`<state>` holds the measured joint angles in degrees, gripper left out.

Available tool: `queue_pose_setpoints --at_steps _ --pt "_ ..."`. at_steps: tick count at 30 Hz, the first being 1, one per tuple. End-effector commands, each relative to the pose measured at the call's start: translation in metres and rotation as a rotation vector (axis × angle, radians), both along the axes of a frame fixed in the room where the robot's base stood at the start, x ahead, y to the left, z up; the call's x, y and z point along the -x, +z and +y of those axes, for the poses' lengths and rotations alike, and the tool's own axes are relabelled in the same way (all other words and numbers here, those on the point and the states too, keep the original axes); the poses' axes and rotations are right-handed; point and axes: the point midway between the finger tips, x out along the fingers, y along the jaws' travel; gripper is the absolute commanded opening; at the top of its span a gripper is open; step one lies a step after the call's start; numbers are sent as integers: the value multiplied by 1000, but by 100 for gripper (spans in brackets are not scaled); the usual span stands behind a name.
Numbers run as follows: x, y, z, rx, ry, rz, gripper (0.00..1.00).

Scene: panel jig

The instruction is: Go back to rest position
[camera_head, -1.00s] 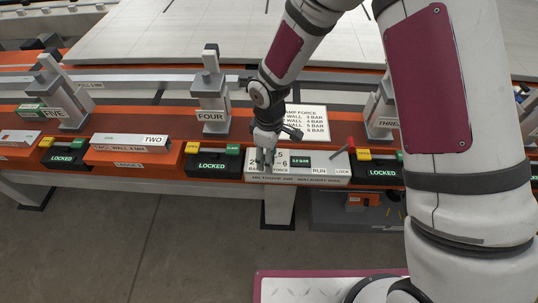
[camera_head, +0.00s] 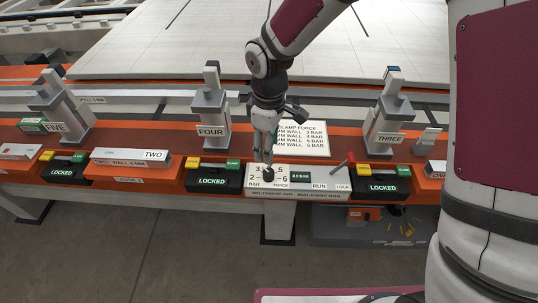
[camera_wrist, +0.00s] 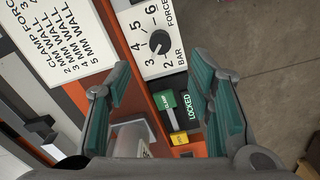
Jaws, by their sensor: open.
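My gripper (camera_head: 265,157) is open and empty, pointing down just above the control panel (camera_head: 322,178) on the orange rail. Its teal-padded fingers (camera_wrist: 155,85) stand apart in the wrist view. The round black force dial (camera_head: 268,173) sits at the panel's left end, right below the fingertips in the head view. In the wrist view the dial (camera_wrist: 158,42) shows clear beyond the fingers, with the numbers 2 to 6 around it. Whether a fingertip touches it cannot be told.
Black LOCKED boxes (camera_head: 213,178) (camera_head: 381,185) flank the panel. A red-tipped lever (camera_head: 351,158) stands on its right. Clamp posts FOUR (camera_head: 210,115) and THREE (camera_head: 386,115) rise behind. A clamp-force chart (camera_head: 303,137) lies behind the dial. The floor in front is open.

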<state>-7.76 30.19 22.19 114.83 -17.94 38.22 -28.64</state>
Motion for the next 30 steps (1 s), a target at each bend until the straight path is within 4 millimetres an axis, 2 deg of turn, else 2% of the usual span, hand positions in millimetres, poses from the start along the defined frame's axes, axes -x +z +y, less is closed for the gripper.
queue_pose_setpoints --at_steps 4,21,23,26,30 --pt "0 9 0 -1 0 0 48" --pt "0 13 -3 2 -10 -6 48" --pt "1 22 -9 8 -32 -16 48" --pt "4 46 -28 24 -97 -47 48" --pt "19 92 -65 46 -244 -104 48"
